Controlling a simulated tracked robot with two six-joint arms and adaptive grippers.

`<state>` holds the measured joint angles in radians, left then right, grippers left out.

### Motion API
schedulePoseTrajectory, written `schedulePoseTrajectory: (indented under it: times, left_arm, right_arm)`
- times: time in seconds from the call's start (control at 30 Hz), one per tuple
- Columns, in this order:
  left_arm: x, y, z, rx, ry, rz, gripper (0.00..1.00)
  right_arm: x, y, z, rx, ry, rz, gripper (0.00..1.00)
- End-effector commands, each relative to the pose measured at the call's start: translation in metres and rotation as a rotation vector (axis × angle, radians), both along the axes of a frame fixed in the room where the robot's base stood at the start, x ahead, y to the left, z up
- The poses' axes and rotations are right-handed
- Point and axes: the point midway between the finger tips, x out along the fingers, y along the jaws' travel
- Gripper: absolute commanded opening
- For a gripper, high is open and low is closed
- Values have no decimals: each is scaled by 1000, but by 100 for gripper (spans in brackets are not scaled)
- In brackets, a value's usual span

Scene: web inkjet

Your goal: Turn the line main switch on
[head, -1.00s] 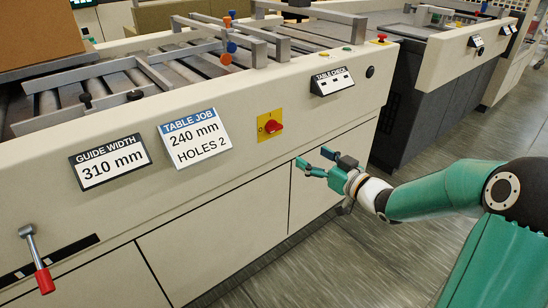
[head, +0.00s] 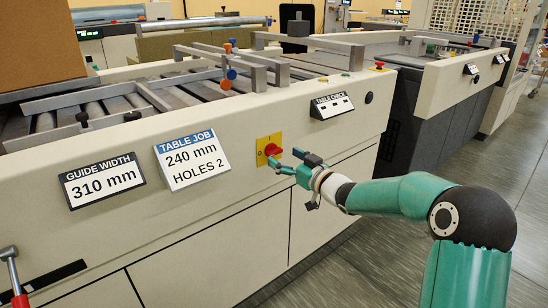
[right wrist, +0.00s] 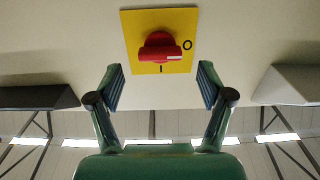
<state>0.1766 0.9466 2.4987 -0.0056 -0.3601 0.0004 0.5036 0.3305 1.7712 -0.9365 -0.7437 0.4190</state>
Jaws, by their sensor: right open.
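The line main switch is a red rotary knob (head: 272,149) on a yellow plate (head: 262,155) on the cream machine front. In the right wrist view the knob (right wrist: 160,47) lies crosswise, roughly in line with the O mark at the right of the yellow plate (right wrist: 133,22); the I mark is below it. My right gripper (head: 288,161) is open and empty, just in front of the switch and a little low in the head view. In the right wrist view its fingers (right wrist: 161,82) stand apart on either side below the knob, not touching it. My left gripper is out of view.
The guide width sign (head: 102,181), table job sign (head: 191,161) and table check panel (head: 331,106) are on the same front. A red-handled lever (head: 13,275) is at lower left. A red button (head: 379,66) sits on the top edge. The floor at right is open.

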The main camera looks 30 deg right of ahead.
Motion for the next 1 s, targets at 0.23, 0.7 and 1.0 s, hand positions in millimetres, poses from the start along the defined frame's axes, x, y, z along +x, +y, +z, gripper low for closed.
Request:
schedulePoseTrajectory:
  times: [0.23,0.7,1.0]
  left_arm:
    - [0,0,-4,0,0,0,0]
    - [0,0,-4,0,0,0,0]
    - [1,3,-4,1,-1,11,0]
  right_arm:
    - [31,3,0,0,-1,2,79]
    - [36,4,0,0,0,1,66]
    - [35,26,1,5,1,9,19]
